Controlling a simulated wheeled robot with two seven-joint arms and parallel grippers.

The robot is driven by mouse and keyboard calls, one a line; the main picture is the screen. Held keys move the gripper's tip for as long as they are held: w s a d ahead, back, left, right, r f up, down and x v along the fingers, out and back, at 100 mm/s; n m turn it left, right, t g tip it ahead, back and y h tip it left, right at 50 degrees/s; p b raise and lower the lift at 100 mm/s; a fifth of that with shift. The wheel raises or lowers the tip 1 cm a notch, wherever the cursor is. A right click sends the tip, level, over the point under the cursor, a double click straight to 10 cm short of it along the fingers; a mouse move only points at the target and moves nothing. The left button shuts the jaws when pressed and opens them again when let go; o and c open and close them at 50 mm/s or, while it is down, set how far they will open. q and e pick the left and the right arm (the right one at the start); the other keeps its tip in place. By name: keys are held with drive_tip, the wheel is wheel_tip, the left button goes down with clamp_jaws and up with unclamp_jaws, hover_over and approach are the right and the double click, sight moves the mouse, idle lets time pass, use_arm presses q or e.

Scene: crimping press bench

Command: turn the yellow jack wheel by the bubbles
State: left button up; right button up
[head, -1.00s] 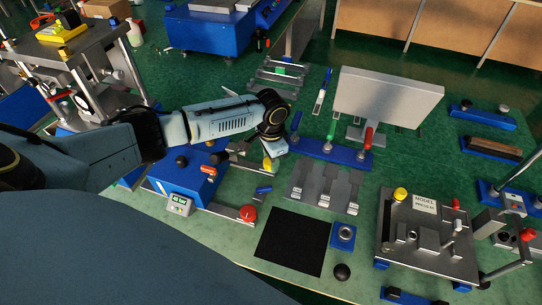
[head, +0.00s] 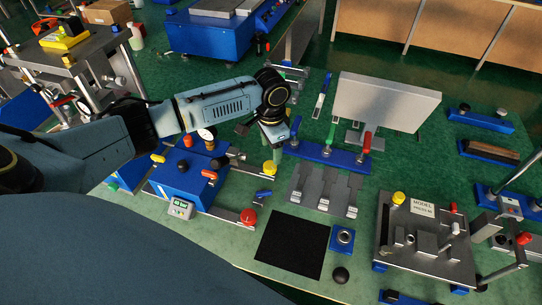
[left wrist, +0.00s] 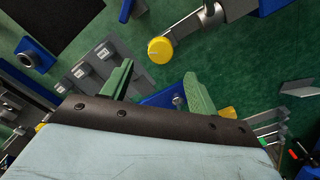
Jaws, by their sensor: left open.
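A yellow round knob (head: 270,167) stands at the end of a grey rail beside the blue box. It also shows in the left wrist view (left wrist: 160,50), just beyond the fingers. A second yellow knob (head: 398,198) stands on the grey model plate (head: 425,262) at right. I cannot tell which is the jack wheel, and I can make out no bubbles. My left gripper (head: 277,155) points down close to the first yellow knob, apart from it. In the left wrist view its two green fingers (left wrist: 160,85) are spread, with nothing between them. My right gripper is out of view.
The blue box (head: 185,185) with a gauge and a red knob (head: 248,217) lies left of the gripper. A grey clamp fixture (head: 325,190) and a blue handle rail (head: 325,154) stand at right. A black mat (head: 290,245) lies clear in front.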

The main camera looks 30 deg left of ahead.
use_arm(q)
wheel_tip(320, 180, up, 6)
drive_tip(key=shift+r+p, duration=0.2)
drive_tip(key=shift+p, duration=0.2)
idle(0.3)
